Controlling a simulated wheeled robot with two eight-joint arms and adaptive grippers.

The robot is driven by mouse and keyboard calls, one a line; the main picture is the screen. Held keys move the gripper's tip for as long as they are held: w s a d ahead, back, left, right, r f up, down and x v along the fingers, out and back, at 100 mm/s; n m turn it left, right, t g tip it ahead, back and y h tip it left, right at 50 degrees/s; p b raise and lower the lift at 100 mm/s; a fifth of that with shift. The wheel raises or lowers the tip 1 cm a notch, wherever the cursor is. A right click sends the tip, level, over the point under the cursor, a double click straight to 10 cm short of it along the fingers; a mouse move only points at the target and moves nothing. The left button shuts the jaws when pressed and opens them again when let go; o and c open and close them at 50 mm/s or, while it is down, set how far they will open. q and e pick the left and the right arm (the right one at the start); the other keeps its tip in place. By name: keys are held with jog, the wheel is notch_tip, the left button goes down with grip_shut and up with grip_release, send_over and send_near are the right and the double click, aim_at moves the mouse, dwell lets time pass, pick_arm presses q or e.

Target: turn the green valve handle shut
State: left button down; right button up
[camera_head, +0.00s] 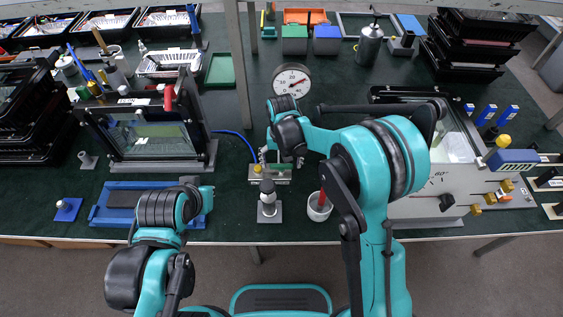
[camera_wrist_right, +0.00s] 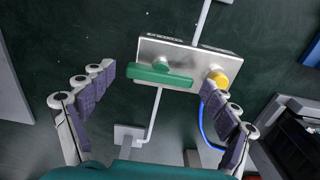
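The green valve handle (camera_wrist_right: 160,75) sits on a pale metal block (camera_wrist_right: 165,50) in the right wrist view. The handle lies roughly along the block's long side. In the head view the green handle (camera_head: 284,167) shows beside my right gripper (camera_head: 275,152), which partly hides the block (camera_head: 256,174). My left arm is at lower left; its gripper (camera_head: 196,188) is too unclear to read.
A pressure gauge (camera_head: 292,80) stands behind the valve. A blue hose (camera_wrist_right: 207,125) runs beside the block. A floodlight housing (camera_head: 150,135) stands at left.

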aim_at(283, 165)
notch_tip(283, 165, up, 12)
dwell(0.7)
dwell(0.4)
jog(key=s+d+r+t, duration=0.3)
jog(key=s+d+t, duration=0.4)
jog(key=s+d, duration=1)
jog(key=shift+s+d+r, duration=0.15)
jog(key=shift+s, duration=0.85)
